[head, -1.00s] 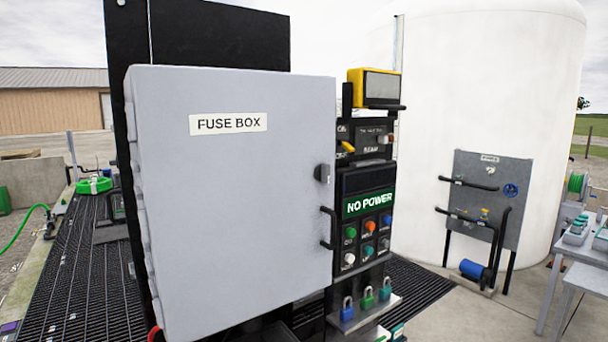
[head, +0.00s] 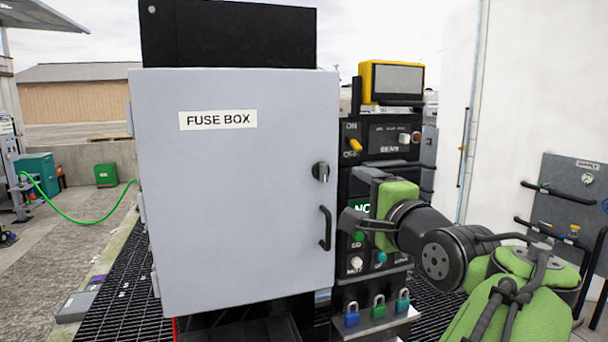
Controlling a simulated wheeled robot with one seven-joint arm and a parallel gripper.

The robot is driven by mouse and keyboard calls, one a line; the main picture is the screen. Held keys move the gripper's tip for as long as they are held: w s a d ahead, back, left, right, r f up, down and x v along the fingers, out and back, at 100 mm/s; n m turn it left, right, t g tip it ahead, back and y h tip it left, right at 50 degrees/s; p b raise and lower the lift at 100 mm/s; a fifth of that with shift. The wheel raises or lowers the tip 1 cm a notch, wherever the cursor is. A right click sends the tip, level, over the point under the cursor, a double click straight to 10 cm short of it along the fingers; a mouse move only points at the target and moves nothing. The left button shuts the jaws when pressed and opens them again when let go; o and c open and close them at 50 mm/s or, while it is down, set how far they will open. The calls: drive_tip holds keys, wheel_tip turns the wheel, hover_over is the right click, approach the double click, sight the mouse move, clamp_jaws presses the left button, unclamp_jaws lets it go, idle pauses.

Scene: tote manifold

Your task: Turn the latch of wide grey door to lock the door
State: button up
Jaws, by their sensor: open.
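The wide grey door (head: 235,220) is the front of a box labelled FUSE BOX. It looks closed, or nearly so. Its dark latch knob (head: 321,172) sits near the right edge, above a black handle (head: 325,228). My gripper (head: 350,205) is to the right of the handle and lower than the latch, in front of the black control panel. It points left, its jaws are open, and it appears empty. It does not seem to touch the latch or the handle. My green and black arm comes in from the lower right and hides part of the panel.
The control panel (head: 392,140) with switches and buttons stands right of the door, under a yellow lamp (head: 392,82). Several padlocks (head: 378,306) stand on a shelf below. A white tank (head: 530,100) and grey pipe panel (head: 570,195) are at the right.

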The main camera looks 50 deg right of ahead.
sight(325, 174)
drive_tip(key=p+x, duration=0.1)
drive_tip(key=x, duration=0.6)
drive_tip(key=p+x, duration=0.2)
drive_tip(key=x, duration=0.6)
drive_tip(key=shift+w+a+r, duration=0.1)
drive_tip(key=shift+a, duration=0.15)
drive_tip(key=shift+c, duration=0.7)
drive_tip(key=c, duration=0.9)
